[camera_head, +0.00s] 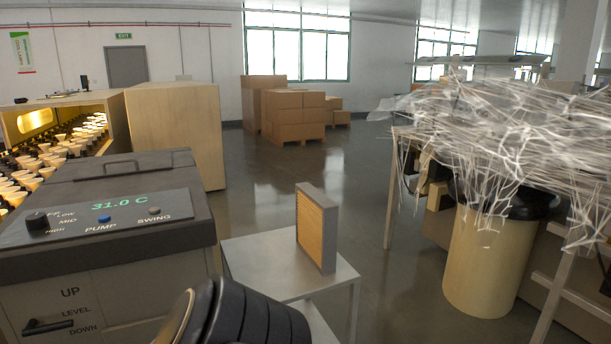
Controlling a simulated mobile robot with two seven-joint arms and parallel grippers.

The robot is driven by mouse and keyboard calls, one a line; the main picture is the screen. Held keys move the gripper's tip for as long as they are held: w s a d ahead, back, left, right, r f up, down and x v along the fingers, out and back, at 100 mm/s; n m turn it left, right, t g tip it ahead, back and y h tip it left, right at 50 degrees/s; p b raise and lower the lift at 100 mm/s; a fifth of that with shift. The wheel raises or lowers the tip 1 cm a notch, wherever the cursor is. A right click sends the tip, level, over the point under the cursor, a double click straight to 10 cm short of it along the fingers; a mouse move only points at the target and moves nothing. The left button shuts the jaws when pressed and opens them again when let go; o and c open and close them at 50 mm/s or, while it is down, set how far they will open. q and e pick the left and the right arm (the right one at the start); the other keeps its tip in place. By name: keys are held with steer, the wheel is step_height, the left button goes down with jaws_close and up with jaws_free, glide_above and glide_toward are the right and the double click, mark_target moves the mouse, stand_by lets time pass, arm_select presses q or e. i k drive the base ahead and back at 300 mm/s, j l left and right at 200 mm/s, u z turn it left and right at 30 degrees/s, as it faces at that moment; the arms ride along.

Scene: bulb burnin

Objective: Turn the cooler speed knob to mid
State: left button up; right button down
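The cooler (120,250) is a dark grey-topped box at the left. Its sloped control panel carries a black round speed knob (37,221) at the left end, with the labels LOW, MID and HIGH beside it. The LOW label is partly obscured, and I cannot tell which mark the knob points to. The display (119,204) reads 31.0 C in green. A blue PUMP button (104,219) and a grey SWING button (154,210) sit to the right of the knob. Neither gripper shows in the head view, and nothing touches the knob.
A black ribbed shape fills the bottom centre. A grey table (260,262) holds an upright framed tan pad (316,228). A tan bin (487,262) and tangled pale strands (490,125) crowd the right. Cartons (294,112) stand behind, with open floor between.

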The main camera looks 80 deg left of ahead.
mark_target(36, 220)
steer(key=u, duration=1.25)
